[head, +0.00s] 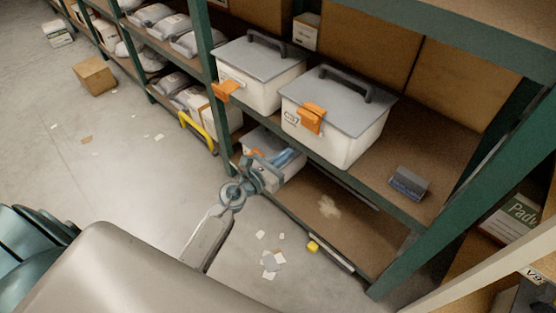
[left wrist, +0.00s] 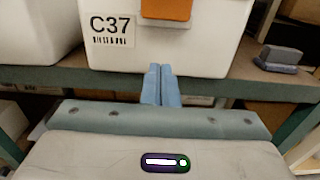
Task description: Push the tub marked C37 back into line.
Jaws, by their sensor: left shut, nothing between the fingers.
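The tub marked C37 (head: 328,148) is white with a grey lid, a dark handle and an orange latch. It stands upright at the front of the middle shelf. In the left wrist view the white wall of tub C37 (left wrist: 200,48) fills the upper middle, with its label at upper left. My left gripper (head: 294,154) is shut and empty, low in front of the tub. In the left wrist view its blue fingertips (left wrist: 159,70) overlap the tub's lower front edge. I cannot tell whether they touch it. My right gripper is not in view.
A similar white tub (head: 248,93) stands left of C37, set farther back. A small dark grey block (head: 409,182) lies on the shelf to the right. Another tub (head: 257,143) sits on the shelf below. A green upright (head: 440,235) stands at right. Paper scraps lie on the open floor.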

